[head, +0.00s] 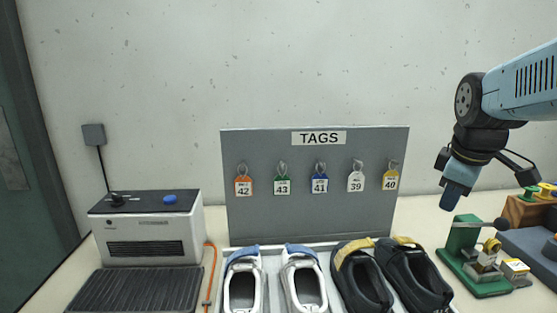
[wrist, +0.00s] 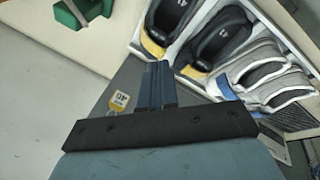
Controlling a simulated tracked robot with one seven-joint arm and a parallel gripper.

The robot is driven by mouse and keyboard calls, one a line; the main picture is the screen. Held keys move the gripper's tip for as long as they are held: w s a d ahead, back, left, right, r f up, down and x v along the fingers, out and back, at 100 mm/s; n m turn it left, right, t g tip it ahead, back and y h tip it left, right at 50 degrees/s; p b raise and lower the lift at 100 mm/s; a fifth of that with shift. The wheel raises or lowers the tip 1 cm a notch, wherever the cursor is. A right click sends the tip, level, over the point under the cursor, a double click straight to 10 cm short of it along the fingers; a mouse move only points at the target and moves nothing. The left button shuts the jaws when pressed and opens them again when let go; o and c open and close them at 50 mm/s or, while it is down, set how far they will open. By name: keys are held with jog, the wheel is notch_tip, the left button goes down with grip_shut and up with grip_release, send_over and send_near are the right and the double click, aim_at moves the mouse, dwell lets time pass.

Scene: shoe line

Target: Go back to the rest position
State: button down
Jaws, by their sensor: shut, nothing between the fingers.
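My gripper (head: 451,194) hangs at the right in the head view, pointing down, above the bench and left of the green clamp stand. Its blue fingers are together with nothing between them; they also show shut in the wrist view (wrist: 157,68). It is apart from everything around it. My arm reaches in from the upper right.
A grey tags board (head: 315,220) holds several coloured tags on hooks. In front, a tray holds white shoes (head: 243,285) and black shoes (head: 416,280). A grey machine (head: 150,230) stands left. A green clamp stand (head: 462,240) stands right. The air around my gripper is clear.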

jog(key=s+a+m+t+y, duration=0.1)
jog(key=s+a+m, duration=0.3)
jog(key=a+m, duration=0.4)
jog(key=a+t, duration=0.1)
jog(key=a, duration=0.3)
jog(key=shift+a, duration=0.2)
jog(key=shift+w, duration=0.1)
dwell(0.7)
